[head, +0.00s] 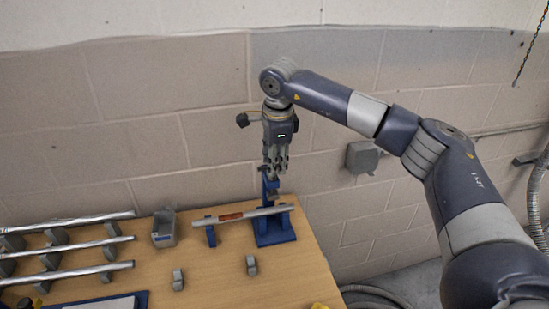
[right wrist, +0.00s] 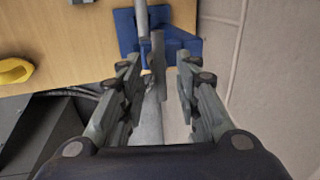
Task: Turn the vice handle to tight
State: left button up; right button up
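The blue vice (head: 274,236) stands at the right edge of the wooden bench, with a blue upright rising from its base. A grey bar with an orange-brown label (head: 230,217) runs level across the vice. My right gripper (head: 274,171) points down just above the upright and hides its top. In the right wrist view, my right gripper (right wrist: 158,63) has its fingers spread apart. A grey piece (right wrist: 157,53), perhaps the vice handle, shows between the fingertips in front of the blue base (right wrist: 187,48), with gaps to both sides. I cannot tell its exact turn. My left gripper is not in view.
Several metal rods (head: 65,248) lie on grey supports at the left of the bench (head: 212,282). A grey open box (head: 164,228) and two small grey blocks (head: 251,265) stand near the bar. The brick wall (head: 130,145) is close behind the vice.

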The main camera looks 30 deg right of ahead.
grip_shut()
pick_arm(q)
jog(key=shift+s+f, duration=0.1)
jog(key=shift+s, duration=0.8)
